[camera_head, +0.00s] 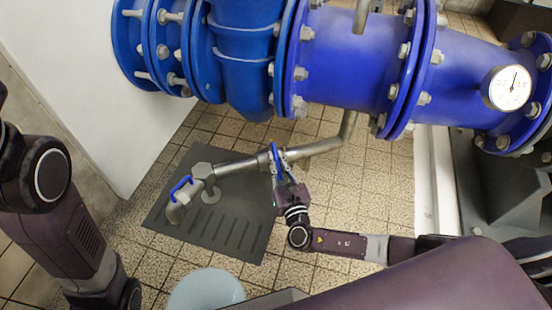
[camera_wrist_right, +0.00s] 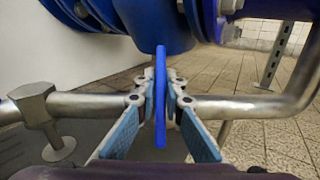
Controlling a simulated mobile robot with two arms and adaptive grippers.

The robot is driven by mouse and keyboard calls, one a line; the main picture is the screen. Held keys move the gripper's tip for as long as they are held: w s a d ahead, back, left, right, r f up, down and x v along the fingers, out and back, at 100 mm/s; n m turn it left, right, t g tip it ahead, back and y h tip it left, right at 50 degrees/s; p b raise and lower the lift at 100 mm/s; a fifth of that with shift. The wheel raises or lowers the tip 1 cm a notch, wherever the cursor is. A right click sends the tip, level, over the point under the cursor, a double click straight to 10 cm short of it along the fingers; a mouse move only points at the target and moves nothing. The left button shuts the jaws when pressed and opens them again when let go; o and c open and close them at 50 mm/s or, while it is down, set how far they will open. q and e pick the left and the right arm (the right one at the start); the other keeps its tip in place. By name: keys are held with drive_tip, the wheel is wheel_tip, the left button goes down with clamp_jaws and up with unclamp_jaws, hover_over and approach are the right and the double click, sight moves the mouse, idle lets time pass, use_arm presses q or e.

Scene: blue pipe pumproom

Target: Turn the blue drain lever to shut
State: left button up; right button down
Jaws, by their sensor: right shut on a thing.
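The blue drain lever (camera_head: 274,158) sits on a thin grey drain pipe (camera_head: 236,166) below the big blue pipe. In the head view it stands across the pipe. In the right wrist view the lever (camera_wrist_right: 160,105) shows edge-on as an upright blue strip between the two fingers. My right gripper (camera_head: 281,167) is shut on the lever, one finger on each side. It also shows in the right wrist view (camera_wrist_right: 160,98). The valve body behind the lever is mostly hidden by the fingers. My left arm shows at the left edge, but its gripper is out of view.
A pale round container (camera_head: 206,290) stands in front. The large blue flanged pipe (camera_head: 345,58) with a gauge (camera_head: 509,88) hangs close above.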

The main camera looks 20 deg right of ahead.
drive_tip(key=c, duration=2)
unclamp_jaws()
drive_tip(key=shift+s+d+f, duration=0.1)
drive_tip(key=shift+f, duration=0.2)
drive_tip(key=shift+c, duration=0.2)
drive_tip(key=shift+r, duration=0.1)
drive_tip(key=s, duration=0.7)
drive_tip(key=shift+s, duration=0.25)
